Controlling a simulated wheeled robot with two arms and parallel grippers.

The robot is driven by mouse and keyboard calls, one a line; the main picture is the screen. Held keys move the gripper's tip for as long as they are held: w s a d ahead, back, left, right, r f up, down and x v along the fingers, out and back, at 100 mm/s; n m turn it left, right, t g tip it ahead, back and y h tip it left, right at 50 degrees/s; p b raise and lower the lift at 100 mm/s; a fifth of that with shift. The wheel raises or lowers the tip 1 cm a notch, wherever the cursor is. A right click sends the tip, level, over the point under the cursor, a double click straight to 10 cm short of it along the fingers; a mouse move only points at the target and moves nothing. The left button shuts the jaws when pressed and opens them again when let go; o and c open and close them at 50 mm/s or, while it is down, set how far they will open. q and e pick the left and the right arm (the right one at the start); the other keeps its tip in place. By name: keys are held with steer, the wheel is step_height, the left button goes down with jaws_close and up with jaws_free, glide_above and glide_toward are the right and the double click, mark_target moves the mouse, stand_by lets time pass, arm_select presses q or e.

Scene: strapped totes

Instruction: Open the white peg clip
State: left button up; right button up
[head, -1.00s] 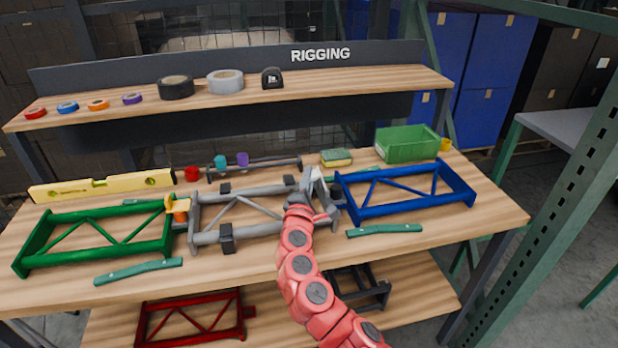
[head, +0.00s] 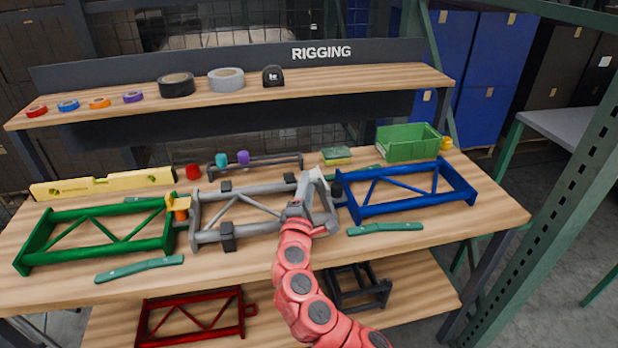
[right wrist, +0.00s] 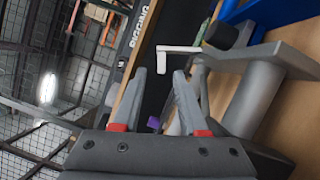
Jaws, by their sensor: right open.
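The white peg clip (head: 318,178) sits at the right end of the grey frame (head: 265,203), close to the blue frame (head: 405,190). In the right wrist view the clip (right wrist: 178,50) is a pale L-shaped piece beside a grey post, just beyond the fingertips. My right gripper (head: 299,208) is at the grey frame's right end, partly blocking the view of it. In the right wrist view its two fingers (right wrist: 160,82) are apart with nothing held between them. The clip's lower part is hidden. My left gripper is not in view.
A green frame (head: 95,236) joins the grey frame's left side near a yellow-orange clip (head: 180,206). Green bars (head: 385,229) lie in front. A green bin (head: 407,143), a sponge (head: 336,155) and a yellow level (head: 103,184) stand behind.

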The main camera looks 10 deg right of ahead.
steer(key=v, duration=1.3)
steer(key=shift+s+f+b, duration=0.1)
steer(key=shift+b, duration=0.3)
